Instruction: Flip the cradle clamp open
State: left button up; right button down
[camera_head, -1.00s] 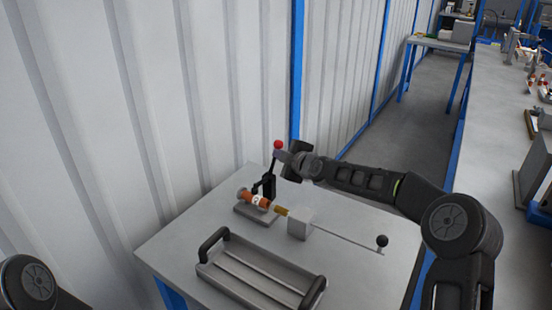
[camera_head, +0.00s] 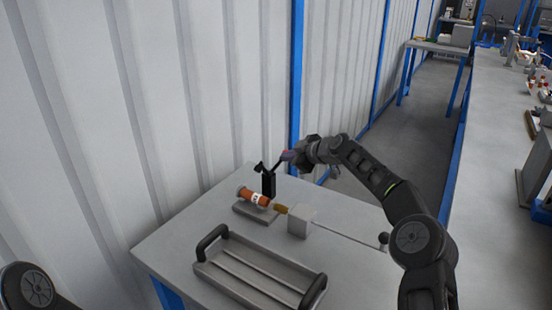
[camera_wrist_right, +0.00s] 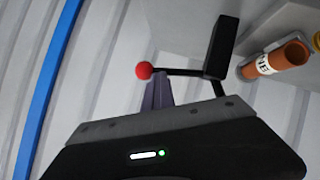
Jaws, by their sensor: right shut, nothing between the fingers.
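The black cradle clamp (camera_head: 268,184) stands on the table behind the cradle (camera_head: 254,214). Its handle leans to the right and up, and its short clamp arm (camera_head: 259,168) is raised clear of the orange shell (camera_head: 248,195) with a white label. The shell lies in the cradle and also shows in the right wrist view (camera_wrist_right: 277,61). My right gripper (camera_head: 289,156) is shut and empty at the handle's end. In the wrist view the red knob (camera_wrist_right: 144,70) is just beyond its fingers (camera_wrist_right: 158,92); I cannot tell whether they touch. My left gripper is out of view.
A grey block (camera_head: 301,221) with a thin rod ending in a black ball (camera_head: 383,238) stands right of the cradle. A tray (camera_head: 255,279) with black handles lies in front. A ribbed wall (camera_head: 150,120) stands close behind the table.

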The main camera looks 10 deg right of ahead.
jog(key=shift+w+d+r, duration=0.2)
jog(key=shift+w+d, duration=0.05)
jog(key=shift+d, duration=0.3)
jog(key=b+v, duration=0.2)
jog(key=v, duration=0.5)
jog(key=shift+s+a+f, duration=0.2)
jog(key=shift+s+a, duration=0.05)
jog(key=shift+s, duration=0.2)
